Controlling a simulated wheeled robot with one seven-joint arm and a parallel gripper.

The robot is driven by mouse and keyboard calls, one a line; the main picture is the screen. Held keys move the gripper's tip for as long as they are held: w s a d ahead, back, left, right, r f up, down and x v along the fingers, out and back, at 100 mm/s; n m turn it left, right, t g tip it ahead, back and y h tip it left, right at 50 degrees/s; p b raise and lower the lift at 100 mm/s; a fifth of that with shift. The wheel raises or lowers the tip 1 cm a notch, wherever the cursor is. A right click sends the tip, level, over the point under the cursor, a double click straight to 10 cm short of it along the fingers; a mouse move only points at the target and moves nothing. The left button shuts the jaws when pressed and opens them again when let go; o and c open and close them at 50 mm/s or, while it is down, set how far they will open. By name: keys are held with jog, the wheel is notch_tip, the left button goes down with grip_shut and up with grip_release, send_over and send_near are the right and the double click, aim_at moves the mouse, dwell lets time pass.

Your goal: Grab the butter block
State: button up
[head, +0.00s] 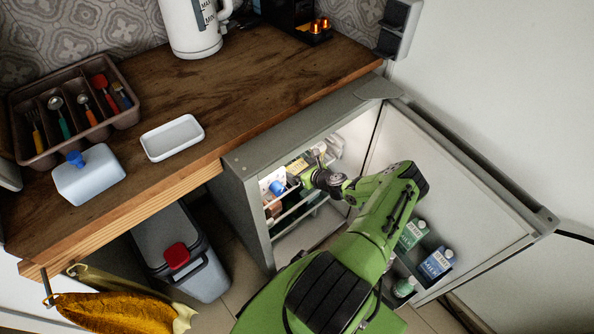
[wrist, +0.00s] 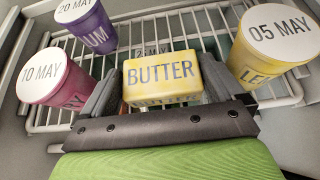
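The butter block (wrist: 162,78) is a yellow box marked BUTTER, on the wire rack inside the open fridge. In the head view its yellow side (head: 298,165) shows near my gripper (head: 308,172), partly hidden. In the wrist view my gripper (wrist: 162,75) has one finger on each side of the block. The fingers are apart, with narrow gaps showing beside the block's lower part. Whether a fingertip touches the block is hard to tell.
In the wrist view, a pink tub (wrist: 62,88) and a purple tub (wrist: 92,28) stand left of the block, a yellow tub (wrist: 265,50) right. The fridge door (head: 450,180) stands open on the right, holding bottles (head: 436,264). The wooden counter (head: 240,95) is above left, with a white dish (head: 172,138).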

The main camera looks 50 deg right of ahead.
jog(key=c, duration=0.5)
jog(key=shift+r, duration=0.1)
